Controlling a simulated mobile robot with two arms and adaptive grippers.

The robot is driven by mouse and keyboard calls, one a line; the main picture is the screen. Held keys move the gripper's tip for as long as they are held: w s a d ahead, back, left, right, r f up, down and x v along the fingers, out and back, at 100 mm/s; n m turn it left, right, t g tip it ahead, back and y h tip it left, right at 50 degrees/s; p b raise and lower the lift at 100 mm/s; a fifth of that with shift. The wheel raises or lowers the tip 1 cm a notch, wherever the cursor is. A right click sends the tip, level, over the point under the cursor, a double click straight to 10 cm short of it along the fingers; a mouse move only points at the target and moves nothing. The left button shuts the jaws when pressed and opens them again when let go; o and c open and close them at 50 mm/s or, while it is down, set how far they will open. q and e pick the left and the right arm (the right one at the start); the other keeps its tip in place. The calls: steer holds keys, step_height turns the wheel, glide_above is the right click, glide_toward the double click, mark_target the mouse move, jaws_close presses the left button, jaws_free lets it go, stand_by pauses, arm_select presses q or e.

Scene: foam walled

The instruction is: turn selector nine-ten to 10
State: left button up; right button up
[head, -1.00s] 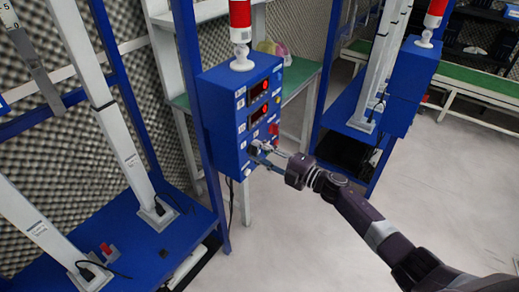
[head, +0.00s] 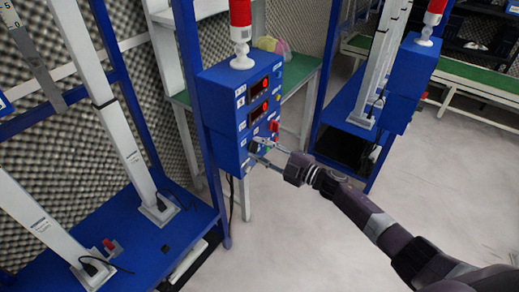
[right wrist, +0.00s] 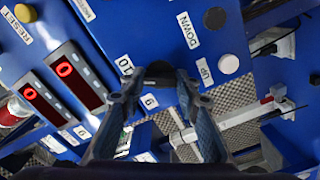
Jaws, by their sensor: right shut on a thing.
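The selector (right wrist: 160,70) is a dark knob on the blue control box (head: 226,112); the right wrist view shows it between my fingertips, which hide much of it. The label 10 (right wrist: 124,65) and the label 9 (right wrist: 149,101) lie to the left of and below the knob in that view. I cannot tell which label the knob points to. My right gripper (head: 258,150) reaches the lower front of the box and is shut on the selector; it also shows in the right wrist view (right wrist: 160,80). My left gripper is not in view.
Near the selector are a black DOWN button (right wrist: 214,18) and a white UP button (right wrist: 229,63). Two red-lit displays (right wrist: 75,75) and a yellow button (right wrist: 25,12) sit on the same panel. A red and white beacon (head: 241,30) stands on top. The floor to the right is clear.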

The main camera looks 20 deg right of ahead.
steer(key=shift+f, duration=0.1)
steer(key=o, duration=1.2)
steer(key=shift+c, duration=0.2)
steer(key=shift+d, duration=0.1)
steer(key=v, duration=1.2)
